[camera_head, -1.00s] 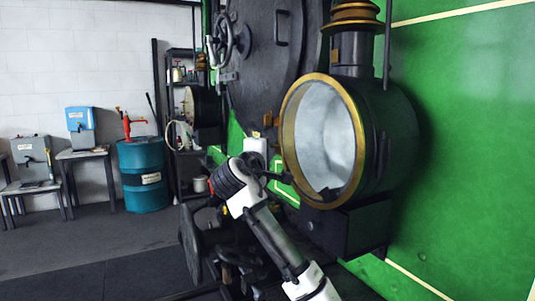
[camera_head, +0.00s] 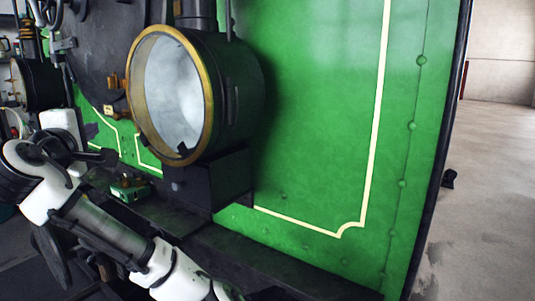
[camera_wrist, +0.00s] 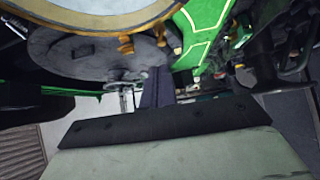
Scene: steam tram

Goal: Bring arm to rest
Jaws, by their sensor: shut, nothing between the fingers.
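My gripper (camera_head: 104,157) shows at the left of the head view, a dark tip beyond the white wrist parts, to the lower left of the big brass-rimmed headlamp (camera_head: 172,95). In the wrist view the fingers of my gripper (camera_wrist: 157,88) show as a narrow dark shape, shut and empty. My arm (camera_head: 105,225) is bent, running from the bottom of the head view up to the left. From the head view I cannot tell the exact gap between gripper and lamp.
The tram's green front (camera_head: 320,110) fills the middle and right. A small green and brass object (camera_head: 130,188) sits on the dark ledge (camera_head: 270,265) below the lamp. The smokebox door (camera_head: 100,50) is behind. Open grey floor (camera_head: 485,200) lies at the far right.

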